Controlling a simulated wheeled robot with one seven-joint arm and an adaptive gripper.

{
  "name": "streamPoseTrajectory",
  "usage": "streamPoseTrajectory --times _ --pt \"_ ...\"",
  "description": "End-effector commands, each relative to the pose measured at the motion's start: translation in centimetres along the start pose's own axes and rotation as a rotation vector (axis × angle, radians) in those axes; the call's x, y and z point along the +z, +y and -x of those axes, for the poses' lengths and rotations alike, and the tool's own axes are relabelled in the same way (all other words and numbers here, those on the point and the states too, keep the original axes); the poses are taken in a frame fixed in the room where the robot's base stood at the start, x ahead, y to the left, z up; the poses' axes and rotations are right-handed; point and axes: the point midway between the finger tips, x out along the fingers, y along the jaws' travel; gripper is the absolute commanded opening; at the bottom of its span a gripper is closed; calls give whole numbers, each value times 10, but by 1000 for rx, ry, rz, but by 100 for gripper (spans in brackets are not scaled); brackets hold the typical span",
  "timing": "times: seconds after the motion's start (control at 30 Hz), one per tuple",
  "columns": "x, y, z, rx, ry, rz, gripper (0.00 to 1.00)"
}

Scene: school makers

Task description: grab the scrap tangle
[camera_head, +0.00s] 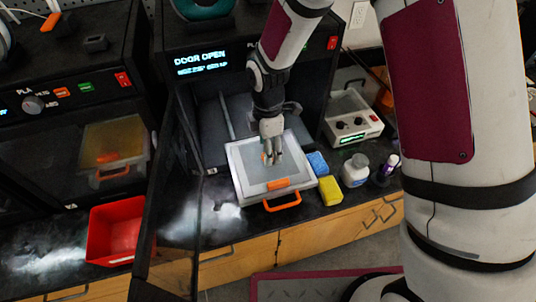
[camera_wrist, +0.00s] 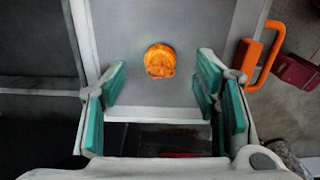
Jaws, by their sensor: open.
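The scrap tangle (camera_wrist: 160,61) is a small round orange clump lying on the grey plate (camera_wrist: 205,20) in the wrist view.
The printer's opening (camera_head: 215,130) is behind the plate, and its door (camera_head: 165,215) stands open at left. A blue sponge (camera_head: 318,163), yellow sponge (camera_head: 330,190), white jar (camera_head: 355,170) and purple bottle (camera_head: 387,168) stand at right. A red bin (camera_head: 113,232) sits left of the door.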

Motion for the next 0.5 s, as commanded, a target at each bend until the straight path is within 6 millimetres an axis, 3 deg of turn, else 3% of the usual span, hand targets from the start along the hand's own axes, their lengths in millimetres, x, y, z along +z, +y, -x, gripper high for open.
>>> streamPoseTrajectory --times 0.2,0.47,0.5 --pt "0 0 -21 -1 0 -1 56" --pt "0 1 -22 1 0 -1 56" --pt "0 0 -22 1 0 -1 46"
